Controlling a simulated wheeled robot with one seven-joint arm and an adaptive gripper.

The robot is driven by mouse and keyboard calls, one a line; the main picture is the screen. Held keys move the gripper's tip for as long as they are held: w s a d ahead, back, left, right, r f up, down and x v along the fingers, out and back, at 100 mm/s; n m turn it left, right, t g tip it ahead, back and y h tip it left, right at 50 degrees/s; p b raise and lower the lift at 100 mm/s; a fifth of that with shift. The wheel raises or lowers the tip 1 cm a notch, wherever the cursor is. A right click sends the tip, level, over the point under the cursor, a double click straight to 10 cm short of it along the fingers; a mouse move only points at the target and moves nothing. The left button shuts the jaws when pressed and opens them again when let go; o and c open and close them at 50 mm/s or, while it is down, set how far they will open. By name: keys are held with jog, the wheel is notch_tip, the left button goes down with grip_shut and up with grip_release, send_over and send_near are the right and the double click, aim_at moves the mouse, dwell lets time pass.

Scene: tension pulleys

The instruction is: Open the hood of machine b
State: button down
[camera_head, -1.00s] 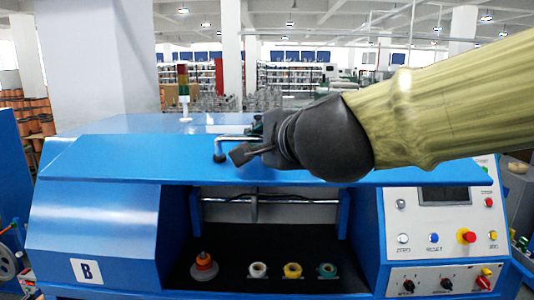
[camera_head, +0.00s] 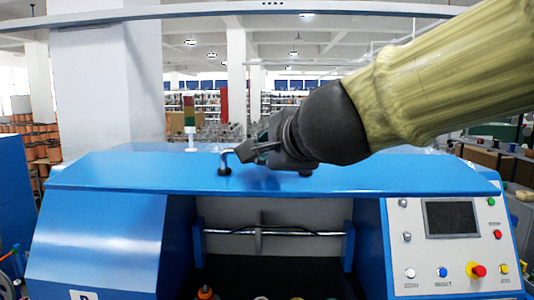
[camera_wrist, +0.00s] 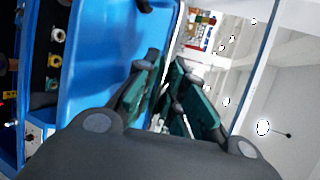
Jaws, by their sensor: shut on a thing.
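Machine B (camera_head: 95,240) is a blue cabinet with a blue hood (camera_head: 380,178) across its top front. The hood is slightly raised, with the front bay showing below its edge. A metal bar handle (camera_head: 224,160) with dark feet stands on the hood, left of the middle. My gripper (camera_head: 248,152) is shut on this handle and partly hides it. In the wrist view, the green fingers (camera_wrist: 166,95) close around the handle, with the blue hood panel to their left; the exact contact is hard to see.
A control panel (camera_head: 455,250) with a dark screen and buttons is at the right. Several coloured spool fittings (camera_wrist: 55,60) line the bay. A signal tower (camera_head: 189,120) stands behind the hood. A long pale bar (camera_head: 150,15) crosses the top of the view.

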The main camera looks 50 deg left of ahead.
jog(key=c, duration=1.5)
grip_release()
jog(key=v, duration=1.2)
